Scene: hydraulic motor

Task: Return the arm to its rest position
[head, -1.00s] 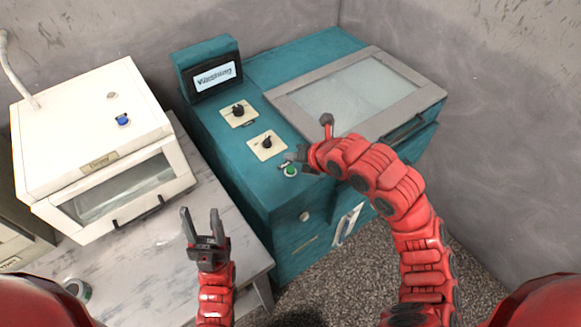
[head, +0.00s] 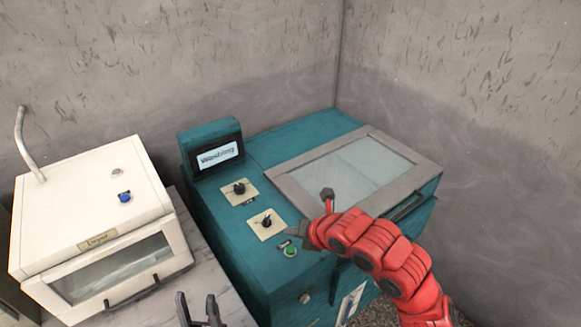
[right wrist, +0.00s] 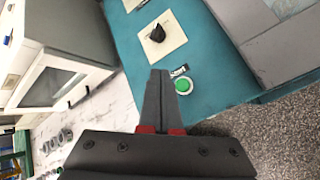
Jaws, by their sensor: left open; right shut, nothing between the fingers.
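My right arm (head: 385,252) reaches in from the lower right over the teal machine (head: 265,150).
A white oven-like box (head: 90,225) stands on the table at left. The teal machine carries two black knobs, one upper (head: 239,188) and one lower (head: 267,222), a small screen (head: 217,155) and a grey-framed glass lid (head: 355,175). Grey walls close off the back and right.

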